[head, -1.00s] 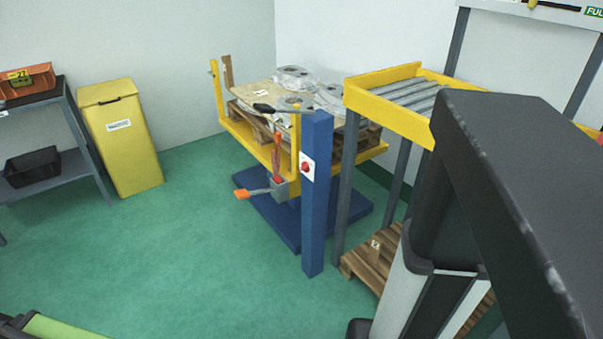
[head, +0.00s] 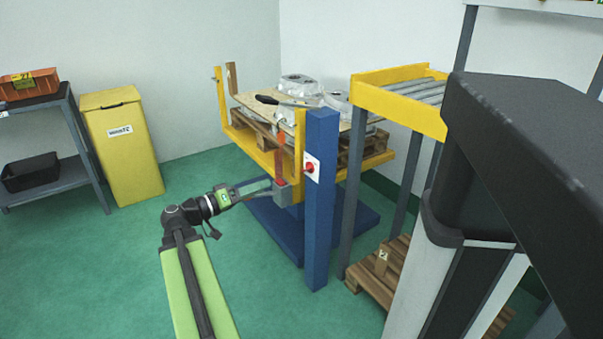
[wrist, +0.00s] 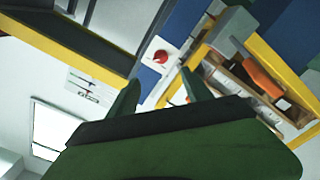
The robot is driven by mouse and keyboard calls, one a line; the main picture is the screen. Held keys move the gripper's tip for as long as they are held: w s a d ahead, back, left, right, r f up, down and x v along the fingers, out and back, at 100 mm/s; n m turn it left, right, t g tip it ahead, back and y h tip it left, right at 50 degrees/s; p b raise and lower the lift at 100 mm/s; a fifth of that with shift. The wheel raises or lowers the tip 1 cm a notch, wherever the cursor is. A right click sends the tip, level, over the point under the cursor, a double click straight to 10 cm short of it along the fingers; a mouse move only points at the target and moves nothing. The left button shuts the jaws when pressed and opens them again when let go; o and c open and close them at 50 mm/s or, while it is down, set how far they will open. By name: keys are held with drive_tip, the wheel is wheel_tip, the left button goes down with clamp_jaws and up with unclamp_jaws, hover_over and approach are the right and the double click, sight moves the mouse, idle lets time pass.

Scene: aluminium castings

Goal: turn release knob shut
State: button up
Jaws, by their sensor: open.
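A round red knob (head: 309,168) sits on a white plate on the blue post (head: 321,215) of the lift table. It also shows in the wrist view (wrist: 160,57), beyond the gap between my fingers and apart from them. My gripper (head: 268,184) is open and empty, left of the post by a grey block (head: 283,193) under the upright red-orange lever (head: 281,155). The fingers also show in the wrist view (wrist: 160,90). I cannot tell whether the fingers touch the block.
Aluminium castings (head: 300,86) lie on a board and pallet on the yellow lift frame (head: 243,136). A yellow-edged roller conveyor (head: 400,97) stands to the right, above a wooden pallet (head: 375,275). A yellow bin (head: 122,145) and shelf (head: 50,183) stand left. Green floor (head: 90,270) is clear.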

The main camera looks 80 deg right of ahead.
sight(310, 170)
drive_tip(key=x, duration=1.5)
drive_tip(key=shift+s+d, duration=0.1)
